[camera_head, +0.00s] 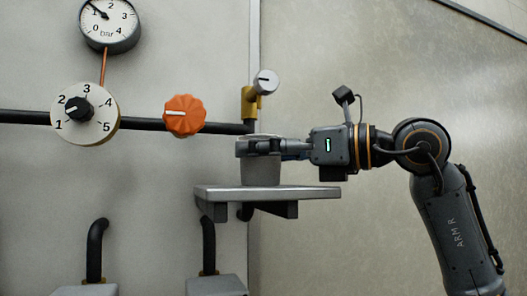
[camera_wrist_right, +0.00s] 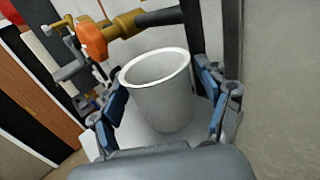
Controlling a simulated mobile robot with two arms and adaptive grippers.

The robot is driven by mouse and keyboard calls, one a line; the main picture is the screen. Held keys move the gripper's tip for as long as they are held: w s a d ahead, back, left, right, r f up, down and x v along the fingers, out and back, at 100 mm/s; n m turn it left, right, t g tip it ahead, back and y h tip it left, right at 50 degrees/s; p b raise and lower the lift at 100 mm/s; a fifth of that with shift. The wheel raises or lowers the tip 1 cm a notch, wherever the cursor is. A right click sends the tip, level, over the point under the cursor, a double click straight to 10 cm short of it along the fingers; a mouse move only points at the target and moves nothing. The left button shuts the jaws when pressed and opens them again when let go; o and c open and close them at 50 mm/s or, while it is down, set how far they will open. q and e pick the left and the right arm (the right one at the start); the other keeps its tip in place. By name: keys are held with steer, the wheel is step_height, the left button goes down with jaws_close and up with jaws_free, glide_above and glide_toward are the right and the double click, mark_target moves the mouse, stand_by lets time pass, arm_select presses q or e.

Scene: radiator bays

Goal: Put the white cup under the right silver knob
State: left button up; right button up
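The white cup (camera_head: 262,172) stands upright on a small wall shelf (camera_head: 300,193), below the brass valve with the silver knob (camera_head: 266,81). In the right wrist view the cup (camera_wrist_right: 160,95) shows its open rim and looks empty. My right gripper (camera_head: 258,146) reaches in from the right at the cup's upper part. In the wrist view its blue-padded fingers (camera_wrist_right: 164,95) are spread on both sides of the cup, with small gaps showing. The fingers hide part of the cup's top in the head view. My left gripper is not in view.
An orange knob (camera_head: 184,114), a numbered white dial (camera_head: 85,113) and a pressure gauge (camera_head: 109,22) are left along the black pipe (camera_head: 140,124). Black bent hoses (camera_head: 97,248) stand below. The shelf's right part is bare.

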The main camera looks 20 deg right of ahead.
steer(key=shift+r, duration=0.1)
steer(key=shift+s+d+r, duration=0.1)
steer(key=shift+r, duration=0.05)
steer(key=b+v, duration=0.4)
steer(key=v, duration=0.7)
steer(key=shift+s+d, duration=0.25)
steer(key=shift+s, duration=0.05)
